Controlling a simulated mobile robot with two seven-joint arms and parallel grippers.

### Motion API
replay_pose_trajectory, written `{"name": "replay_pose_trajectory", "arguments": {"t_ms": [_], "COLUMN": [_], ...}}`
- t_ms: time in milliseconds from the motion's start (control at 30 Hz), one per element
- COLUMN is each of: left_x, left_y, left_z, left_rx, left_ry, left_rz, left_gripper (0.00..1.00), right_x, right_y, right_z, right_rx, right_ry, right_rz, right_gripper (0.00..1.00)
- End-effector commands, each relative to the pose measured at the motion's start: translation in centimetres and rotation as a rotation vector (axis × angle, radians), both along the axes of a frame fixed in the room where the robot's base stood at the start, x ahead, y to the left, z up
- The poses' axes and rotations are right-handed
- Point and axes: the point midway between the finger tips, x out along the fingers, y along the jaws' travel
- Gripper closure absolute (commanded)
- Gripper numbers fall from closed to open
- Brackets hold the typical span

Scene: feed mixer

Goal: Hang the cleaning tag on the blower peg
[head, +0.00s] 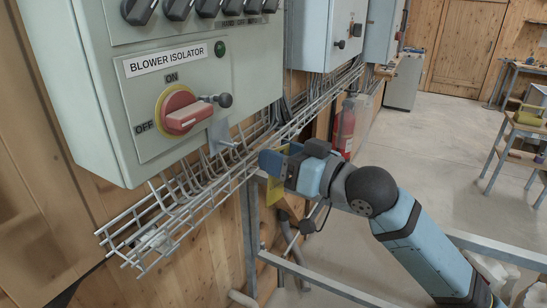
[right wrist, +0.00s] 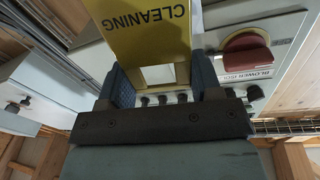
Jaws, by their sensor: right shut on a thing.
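The yellow cleaning tag (right wrist: 150,35) reads CLEANING upside down in the right wrist view and has a rectangular opening near my fingers. In the head view the tag (head: 274,190) shows as a narrow yellow strip. My right gripper (head: 275,164) is shut on it, right of and below the blower isolator box (head: 120,85). A short peg with a dark round end (head: 225,100) sticks out beside the red isolator handle (head: 185,115). The tag is apart from the peg. My left gripper is out of view.
A wire cable tray (head: 165,225) runs under the boxes, close to my right gripper. Another grey box (head: 325,30) hangs further back, with a red fire extinguisher (head: 345,128) below it. A metal rail (head: 330,287) crosses the front.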

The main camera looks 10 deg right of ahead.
Motion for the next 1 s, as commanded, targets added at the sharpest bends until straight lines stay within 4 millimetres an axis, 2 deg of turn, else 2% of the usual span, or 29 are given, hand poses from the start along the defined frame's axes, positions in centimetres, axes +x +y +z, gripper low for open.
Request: {"name": "replay_pose_trajectory", "arguments": {"t_ms": [100, 233, 1000], "left_x": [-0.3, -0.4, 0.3], "left_y": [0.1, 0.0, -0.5], "left_z": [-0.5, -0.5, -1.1], "left_rx": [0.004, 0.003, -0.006], "left_ry": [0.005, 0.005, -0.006], "left_rz": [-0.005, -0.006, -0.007], "left_gripper": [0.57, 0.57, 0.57], "right_x": [-0.7, -1.0, 1.4], "right_y": [1.1, 1.7, 5.1], "right_z": [1.2, 1.7, 1.3], "right_rx": [0.013, 0.021, 0.024], "right_ry": [0.01, 0.018, 0.021], "right_rz": [0.078, 0.112, 0.114], "right_gripper": [0.63, 0.63, 0.63]}}
